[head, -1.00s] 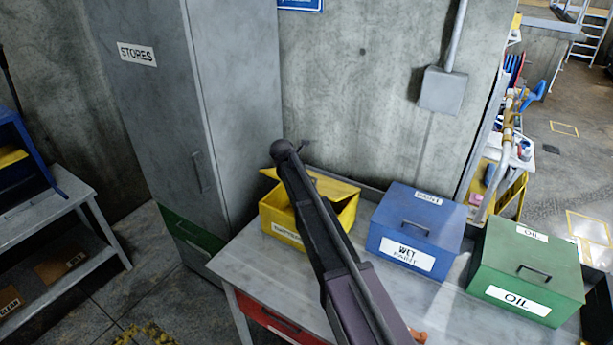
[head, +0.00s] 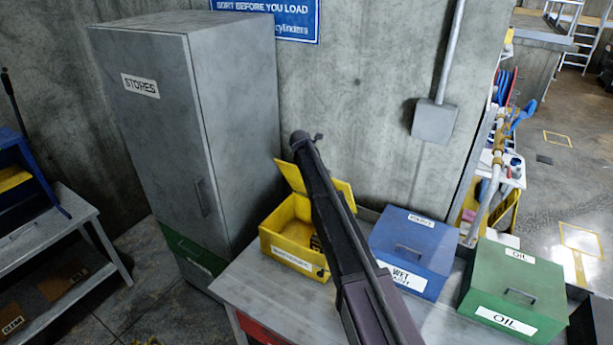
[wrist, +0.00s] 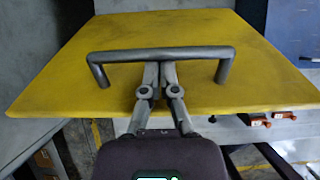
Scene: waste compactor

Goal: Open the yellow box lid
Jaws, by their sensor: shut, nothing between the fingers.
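The yellow box (head: 285,238) stands on the grey bench at the foot of the wall, with a white label on its front. Its yellow lid (head: 343,190) is raised and tilted up at the back, so part of the inside shows, with dark items in it. My arm hides the middle of the lid and the right of the box. In the wrist view the lid (wrist: 190,32) fills the upper picture, with its grey bar handle (wrist: 205,53). My gripper (wrist: 160,68) is shut and empty, its fingertips at the middle of the handle, seemingly touching it.
A blue paint box (head: 410,250) and a green oil box (head: 513,295) stand to the right on the bench (head: 275,292). A grey stores cabinet (head: 165,130) is close on the left. The concrete wall is behind.

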